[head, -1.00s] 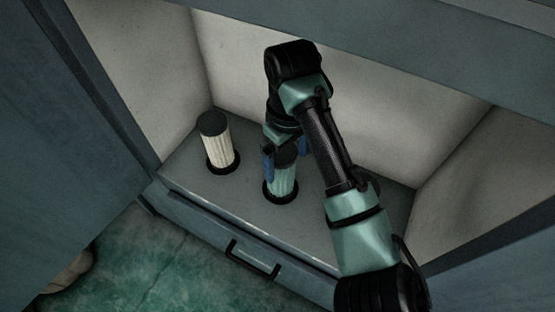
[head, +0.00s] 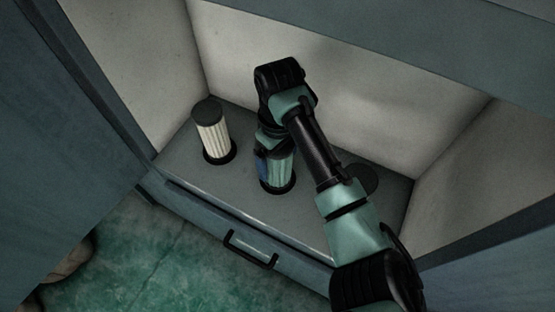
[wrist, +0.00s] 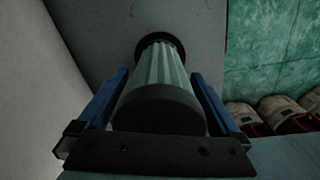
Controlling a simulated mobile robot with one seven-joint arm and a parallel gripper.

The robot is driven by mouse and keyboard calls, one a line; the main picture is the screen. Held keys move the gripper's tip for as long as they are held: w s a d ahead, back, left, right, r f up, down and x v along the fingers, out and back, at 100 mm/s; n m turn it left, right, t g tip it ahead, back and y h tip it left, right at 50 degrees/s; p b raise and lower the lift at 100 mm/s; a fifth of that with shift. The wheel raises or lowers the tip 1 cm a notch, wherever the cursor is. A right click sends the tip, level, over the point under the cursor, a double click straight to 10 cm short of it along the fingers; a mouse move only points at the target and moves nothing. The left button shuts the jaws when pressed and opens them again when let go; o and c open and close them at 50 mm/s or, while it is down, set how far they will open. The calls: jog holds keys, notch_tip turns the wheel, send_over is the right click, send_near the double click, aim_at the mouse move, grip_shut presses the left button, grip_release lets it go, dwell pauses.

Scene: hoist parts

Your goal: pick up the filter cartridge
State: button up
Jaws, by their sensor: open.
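A green pleated filter cartridge (head: 279,172) with a black base stands upright on the grey cabinet shelf. Its dark cap faces the camera in the wrist view, with the green body (wrist: 160,68) beyond it. A second, white pleated cartridge (head: 214,136) with a dark cap stands upright to its left. My gripper (wrist: 160,76) is open, with its blue fingers on either side of the green cartridge. A narrow gap shows near the fingertips; contact higher up is unclear. In the head view my wrist hides the green cartridge's top and one finger.
The shelf (head: 235,190) sits in a cabinet with pale walls (head: 350,85) behind and beside it. A dark round disc (head: 365,178) lies right of my forearm, partly hidden. A drawer handle (head: 250,250) juts out in front. Several pale, rounded items (wrist: 280,112) are near the green floor.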

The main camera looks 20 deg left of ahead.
jog(key=c, duration=1.5)
jog(key=shift+r, duration=0.1)
